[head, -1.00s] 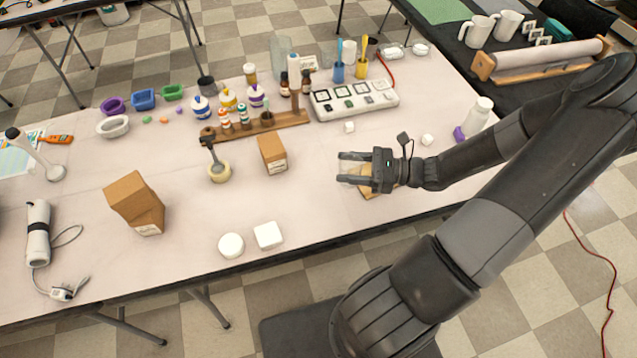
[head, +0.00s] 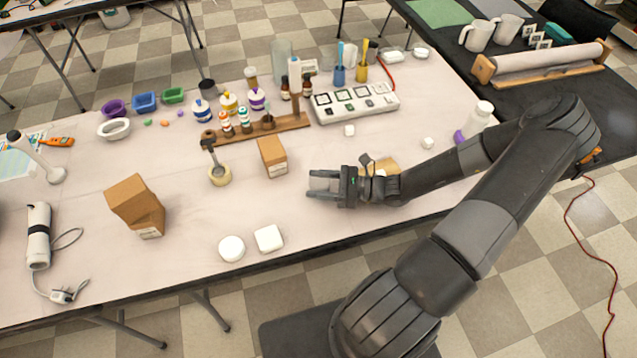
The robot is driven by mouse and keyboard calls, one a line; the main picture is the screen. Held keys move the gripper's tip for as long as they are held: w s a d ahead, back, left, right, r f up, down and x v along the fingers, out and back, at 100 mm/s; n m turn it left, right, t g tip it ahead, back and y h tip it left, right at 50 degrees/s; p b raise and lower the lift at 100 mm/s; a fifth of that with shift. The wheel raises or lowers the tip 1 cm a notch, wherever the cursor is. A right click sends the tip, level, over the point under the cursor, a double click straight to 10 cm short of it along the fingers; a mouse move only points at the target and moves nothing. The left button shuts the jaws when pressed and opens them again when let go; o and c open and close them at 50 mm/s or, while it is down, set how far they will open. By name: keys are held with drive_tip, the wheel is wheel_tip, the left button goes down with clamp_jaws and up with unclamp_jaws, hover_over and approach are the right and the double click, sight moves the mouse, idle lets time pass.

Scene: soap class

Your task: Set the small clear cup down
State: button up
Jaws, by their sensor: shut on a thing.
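My gripper (head: 322,186) is over the right half of the pale table, with its fingers pointing left. It is shut on the small clear cup (head: 322,180), which shows faintly as a see-through shape between the fingers. The fingers hide part of the cup. I cannot tell whether the cup's base touches the table.
A tan block (head: 378,165) is partly hidden behind my wrist. White soap pieces (head: 269,238) lie near the front edge. The table between them and my gripper is clear.

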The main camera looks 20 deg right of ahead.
drive_tip(key=shift+f, duration=0.1)
drive_tip(key=o, duration=0.9)
drive_tip(key=shift+o, duration=0.2)
